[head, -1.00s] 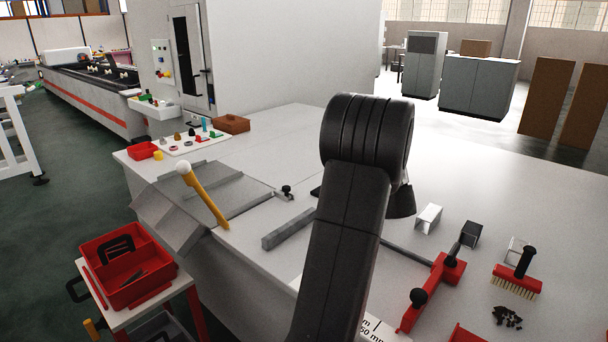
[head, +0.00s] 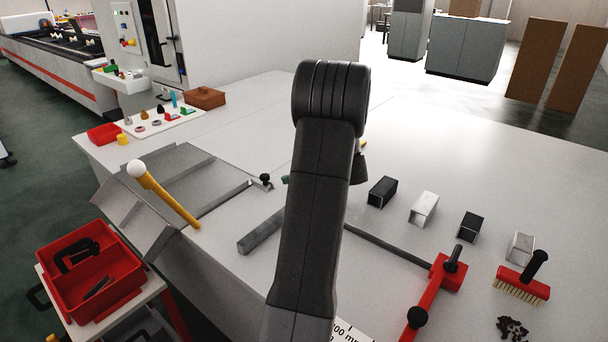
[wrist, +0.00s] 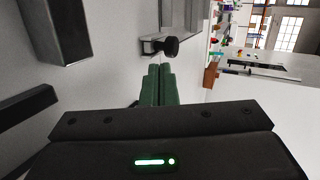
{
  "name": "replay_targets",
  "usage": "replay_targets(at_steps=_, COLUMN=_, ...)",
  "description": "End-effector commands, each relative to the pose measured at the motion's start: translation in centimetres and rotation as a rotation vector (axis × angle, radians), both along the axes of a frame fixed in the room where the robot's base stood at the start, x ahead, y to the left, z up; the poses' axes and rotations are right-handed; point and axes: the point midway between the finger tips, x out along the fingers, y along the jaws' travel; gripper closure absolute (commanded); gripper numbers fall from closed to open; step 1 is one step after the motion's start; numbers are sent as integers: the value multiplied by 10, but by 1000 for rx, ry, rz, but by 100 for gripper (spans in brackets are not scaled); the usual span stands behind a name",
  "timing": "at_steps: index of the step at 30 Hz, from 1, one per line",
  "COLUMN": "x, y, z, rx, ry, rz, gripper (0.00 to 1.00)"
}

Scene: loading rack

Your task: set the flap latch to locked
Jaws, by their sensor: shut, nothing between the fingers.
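A small black knob (head: 265,180) on a grey bracket stands at the far right edge of the grey flap plate (head: 185,170). It looks like the latch, but I cannot read its setting. In the wrist view the black knob (wrist: 171,46) lies just beyond my fingertips, apart from them as far as I can tell. A yellow lever (head: 172,200) with a white ball end leans over the plate's front. My gripper (wrist: 158,84) has green fingers closed together and empty. In the head view my arm hides most of it; a bit of green shows right of the knob.
A grey bar (head: 262,230) lies nearer on the bench. Several short tube pieces, including a black one (head: 382,192), a red clamp (head: 436,290) and a brush (head: 523,280) are to the right. A red tote (head: 90,270) stands at lower left. The bench behind the knob is clear.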

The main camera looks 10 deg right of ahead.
Motion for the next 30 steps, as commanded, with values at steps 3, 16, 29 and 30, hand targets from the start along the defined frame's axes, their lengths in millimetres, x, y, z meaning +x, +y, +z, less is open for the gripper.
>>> replay_targets(at_steps=3, x=12, y=18, z=-3, rx=0, ry=0, rz=3, gripper=100)
replay_targets(at_steps=16, x=28, y=38, z=-9, rx=1, ry=-1, rz=0, gripper=100)
replay_targets(at_steps=29, x=36, y=47, z=-13, rx=-2, ry=-3, rz=3, gripper=100)
replay_targets(at_steps=30, x=39, y=49, z=-13, rx=-2, ry=-3, rz=3, gripper=100)
